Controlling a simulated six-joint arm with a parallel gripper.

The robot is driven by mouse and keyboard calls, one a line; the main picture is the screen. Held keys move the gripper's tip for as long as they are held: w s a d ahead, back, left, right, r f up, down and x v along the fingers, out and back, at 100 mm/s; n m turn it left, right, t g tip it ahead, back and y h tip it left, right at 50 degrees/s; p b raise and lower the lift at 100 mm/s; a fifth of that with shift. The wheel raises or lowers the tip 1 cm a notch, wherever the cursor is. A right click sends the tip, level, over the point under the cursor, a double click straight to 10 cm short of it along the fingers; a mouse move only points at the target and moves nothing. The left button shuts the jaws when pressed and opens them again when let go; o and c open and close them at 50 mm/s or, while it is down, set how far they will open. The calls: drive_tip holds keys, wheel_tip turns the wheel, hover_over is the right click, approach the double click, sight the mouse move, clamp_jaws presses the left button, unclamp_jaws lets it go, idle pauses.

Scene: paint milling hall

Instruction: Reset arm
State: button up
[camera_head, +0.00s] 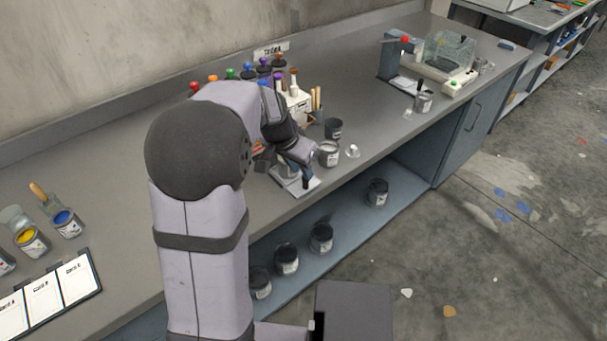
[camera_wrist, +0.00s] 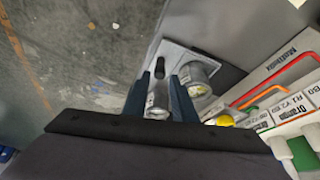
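My gripper (camera_wrist: 160,92) shows in the wrist view as two dark blue fingers standing apart. A small pale, silvery container (camera_wrist: 157,99) shows in the gap between them; I see no clear grip on it. In the head view my gripper (camera_head: 296,160) points down over the bench, above a light grey plate (camera_head: 304,187). A labelled metal can (camera_head: 328,154) stands just right of it; a can (camera_wrist: 199,79) also shows right of the fingers in the wrist view. My arm hides part of the bench.
A rack of bottles with coloured tops (camera_head: 283,80) stands behind my gripper. A dark cup (camera_head: 333,128) and a small white item (camera_head: 352,151) are close by. Several dark jars, one here (camera_head: 321,237), stand on the lower shelf. A balance (camera_head: 447,65) is farther right.

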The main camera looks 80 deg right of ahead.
drive_tip(key=shift+v, duration=0.75)
drive_tip(key=n, duration=0.2)
drive_tip(key=shift+w+a+f+n, duration=0.15)
drive_tip(key=shift+f+n, duration=0.05)
drive_tip(key=shift+n, duration=0.2)
drive_tip(key=w+a+f+n+t+y, duration=0.1)
drive_tip(key=w+a+f+n+y, duration=0.15)
drive_tip(key=a+f, duration=0.5)
drive_tip(key=w+a+n+y+p, duration=0.1)
drive_tip(key=w+a+n, duration=0.3)
drive_tip(key=w+a, duration=0.5)
drive_tip(key=w+a+n+y+p, duration=0.1)
drive_tip(key=w+a+n, duration=0.4)
drive_tip(key=a, duration=0.6)
drive_tip(key=w+a+r+n, duration=0.1)
drive_tip(key=w+a+n, duration=0.2)
drive_tip(key=a, duration=0.3)
drive_tip(key=w+a+r+n+p, duration=0.1)
drive_tip(key=w+a+r+n, duration=0.1)
drive_tip(key=a, duration=0.4)
drive_tip(key=w+a+r+n+t+p, duration=0.1)
drive_tip(key=w+a+n, duration=0.3)
drive_tip(key=a, duration=0.3)
drive_tip(key=shift+w+r+n, duration=0.25)
drive_tip(key=shift+w+n, duration=0.1)
drive_tip(key=shift+w, duration=0.05)
drive_tip(key=shift+a+h, duration=0.1)
drive_tip(key=shift+h, duration=0.15)
